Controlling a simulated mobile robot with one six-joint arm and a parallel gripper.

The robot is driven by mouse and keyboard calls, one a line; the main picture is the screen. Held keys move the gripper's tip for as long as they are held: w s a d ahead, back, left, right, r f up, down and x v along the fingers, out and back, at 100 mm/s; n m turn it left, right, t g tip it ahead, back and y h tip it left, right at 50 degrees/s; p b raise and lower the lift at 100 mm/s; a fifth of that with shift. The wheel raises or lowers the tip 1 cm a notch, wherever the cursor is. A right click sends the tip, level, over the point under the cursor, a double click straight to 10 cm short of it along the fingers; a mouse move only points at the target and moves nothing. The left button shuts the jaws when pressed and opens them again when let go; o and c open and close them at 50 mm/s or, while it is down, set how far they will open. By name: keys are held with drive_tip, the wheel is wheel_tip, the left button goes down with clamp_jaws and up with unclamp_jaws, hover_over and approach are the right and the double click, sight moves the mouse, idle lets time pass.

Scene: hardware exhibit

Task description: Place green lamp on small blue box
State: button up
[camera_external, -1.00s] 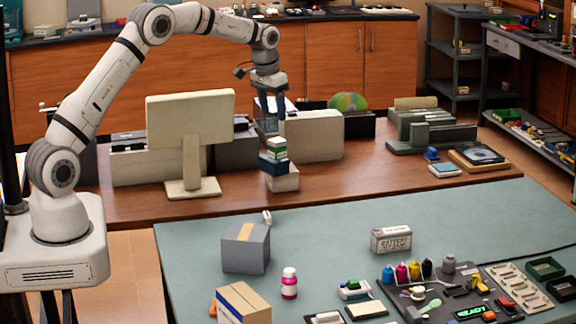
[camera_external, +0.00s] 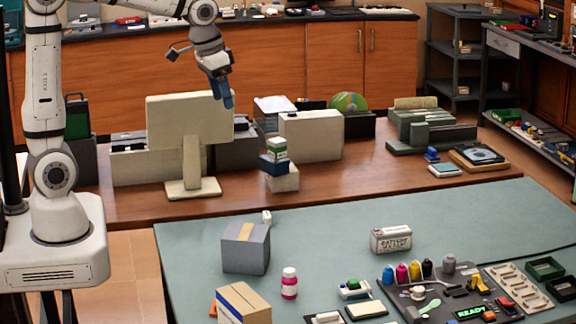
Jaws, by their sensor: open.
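A small green-and-white block-like item (camera_external: 277,149), which seems to be the green lamp, sits on top of a small blue box (camera_external: 273,165). The blue box rests on a beige box (camera_external: 285,181) on the brown table. The item looks upright and is too small to make out in detail. My gripper (camera_external: 223,100) is open and empty. Its blue fingers point down, up and to the left of the stack, above the back of the monitor and clear of the item.
A beige monitor (camera_external: 190,125) stands left of the stack, below my gripper. A large beige box-shaped device (camera_external: 312,136) stands close behind and right of the stack. A grey-green table (camera_external: 340,220) in front holds several small items.

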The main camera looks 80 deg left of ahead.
drive_tip(key=s+d+f+m, duration=0.1)
drive_tip(key=s+d, duration=0.3)
drive_tip(key=s, duration=0.4)
drive_tip(key=s+d+f, duration=0.3)
drive_tip(key=s+d, duration=0.1)
drive_tip(key=s, duration=0.5)
drive_tip(key=shift+s+f+m+t, duration=0.2)
drive_tip(key=shift+s+m+t, duration=0.1)
drive_tip(key=shift+m, duration=0.1)
